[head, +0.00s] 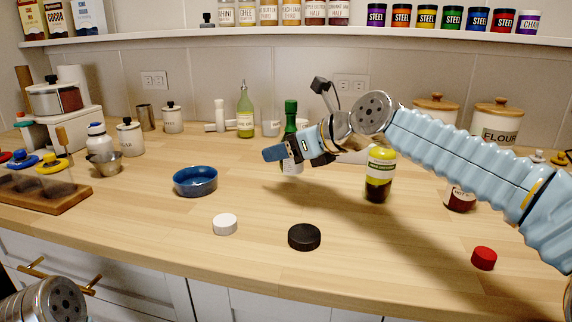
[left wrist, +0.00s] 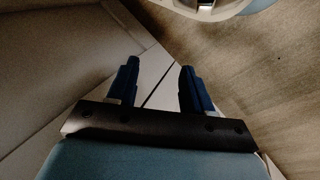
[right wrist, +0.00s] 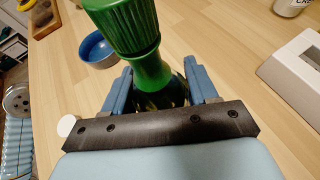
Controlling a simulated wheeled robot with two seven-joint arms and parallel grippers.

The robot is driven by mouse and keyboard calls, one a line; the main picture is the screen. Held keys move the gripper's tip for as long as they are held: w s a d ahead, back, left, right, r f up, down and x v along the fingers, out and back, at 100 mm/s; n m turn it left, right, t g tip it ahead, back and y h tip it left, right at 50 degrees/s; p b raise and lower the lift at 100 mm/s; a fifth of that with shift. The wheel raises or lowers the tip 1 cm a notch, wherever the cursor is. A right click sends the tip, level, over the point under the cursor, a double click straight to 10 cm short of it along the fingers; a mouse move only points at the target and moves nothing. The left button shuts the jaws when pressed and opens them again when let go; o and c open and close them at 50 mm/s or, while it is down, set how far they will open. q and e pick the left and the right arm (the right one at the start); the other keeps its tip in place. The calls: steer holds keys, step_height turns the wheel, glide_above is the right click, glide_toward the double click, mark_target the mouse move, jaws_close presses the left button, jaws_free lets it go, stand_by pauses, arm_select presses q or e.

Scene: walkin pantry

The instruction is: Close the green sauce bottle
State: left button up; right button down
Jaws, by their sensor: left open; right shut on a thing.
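The green sauce bottle (head: 290,108) stands near the middle of the counter, partly hidden by my right gripper (head: 285,153). In the right wrist view its ridged green cap (right wrist: 122,24) sits over a smooth green neck (right wrist: 151,74). I cannot tell whether the cap is fully tight. The right fingers (right wrist: 160,88) are shut around the bottle below the neck. My left gripper (left wrist: 160,85) is open and empty, low over the floor beside the cabinet, away from the bottle.
Loose white (head: 225,225), black (head: 304,237) and red (head: 484,258) lids lie along the counter front. A blue bowl (head: 195,182) is left of the bottle. A yellow-green bottle (head: 380,167) and a dark red jar (head: 460,198) stand to the right.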

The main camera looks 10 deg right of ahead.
mark_target(288, 164)
steer(key=shift+w+f+b, duration=0.15)
steer(key=shift+f+b, duration=0.35)
steer(key=shift+f, duration=1.25)
steer(key=shift+f, duration=0.1)
steer(key=shift+c, duration=1.6)
jaws_free()
steer(key=shift+d, duration=0.25)
steer(key=b+v, duration=0.1)
steer(key=v, duration=0.6)
steer(key=shift+r, duration=0.2)
